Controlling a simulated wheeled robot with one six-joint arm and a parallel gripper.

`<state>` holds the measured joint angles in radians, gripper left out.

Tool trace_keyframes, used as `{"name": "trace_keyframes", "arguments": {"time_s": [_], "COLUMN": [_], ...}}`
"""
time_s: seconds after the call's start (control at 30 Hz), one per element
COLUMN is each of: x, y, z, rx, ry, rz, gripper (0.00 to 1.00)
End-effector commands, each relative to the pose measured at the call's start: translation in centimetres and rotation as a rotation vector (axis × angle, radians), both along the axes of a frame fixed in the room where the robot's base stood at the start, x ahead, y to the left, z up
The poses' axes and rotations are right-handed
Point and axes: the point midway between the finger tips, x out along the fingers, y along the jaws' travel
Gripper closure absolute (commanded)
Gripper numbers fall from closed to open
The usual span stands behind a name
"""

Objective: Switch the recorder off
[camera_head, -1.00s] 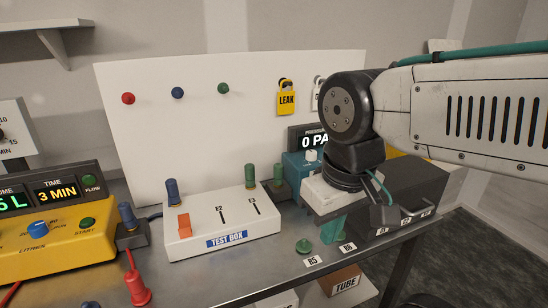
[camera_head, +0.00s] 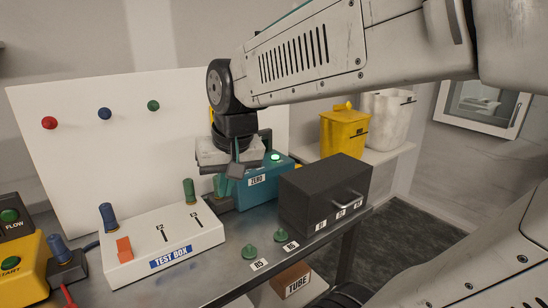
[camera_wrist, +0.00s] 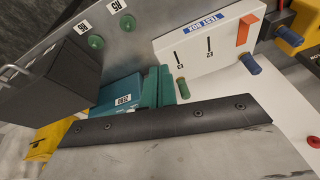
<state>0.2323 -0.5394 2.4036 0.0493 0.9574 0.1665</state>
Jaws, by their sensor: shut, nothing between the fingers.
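No label reading "recorder" is legible. A teal box (camera_head: 257,196) marked ZERO stands on the bench, with a lit green button (camera_head: 276,157) on top. The box also shows in the wrist view (camera_wrist: 112,110), partly hidden by my gripper housing. My gripper (camera_head: 222,188) is shut and empty, pointing down with teal fingers at the left front of this box. Its fingers show in the wrist view (camera_wrist: 158,72), beside the ZERO label and near the test box. Whether they touch anything is unclear. My wrist hides the pressure display's place.
The white test box (camera_head: 140,253) has an orange switch (camera_head: 124,247). A black box (camera_head: 322,192) with a handle stands right of the teal box. Green knobs R5 (camera_head: 249,252) and R6 (camera_head: 281,234) sit near the front edge. Yellow equipment (camera_head: 32,270) is left.

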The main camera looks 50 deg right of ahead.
Motion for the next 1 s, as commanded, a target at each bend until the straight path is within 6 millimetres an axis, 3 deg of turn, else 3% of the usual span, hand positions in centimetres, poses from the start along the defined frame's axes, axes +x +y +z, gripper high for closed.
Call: {"name": "trace_keyframes", "arguments": {"time_s": [0.03, 0.1, 0.2, 0.4, 0.5, 0.6, 0.7, 1.0], "x": [2.7, 5.9, 9.6, 13.4, 14.0, 14.2, 14.2, 14.3], "y": [-2.7, -6.5, -12.5, -24.0, -28.2, -30.7, -32.0, -32.1], "z": [0.4, 1.2, 1.9, 2.7, 2.8, 2.9, 3.0, 3.0], "rx": [0.013, 0.029, 0.044, 0.061, 0.06, 0.061, 0.062, 0.062], "ry": [-0.045, -0.123, -0.228, -0.413, -0.479, -0.521, -0.543, -0.547], "rz": [-0.112, -0.255, -0.447, -0.755, -0.852, -0.912, -0.941, -0.944], "gripper": [1.0, 1.0, 1.0, 1.0, 1.0, 1.0, 1.0, 1.0]}}
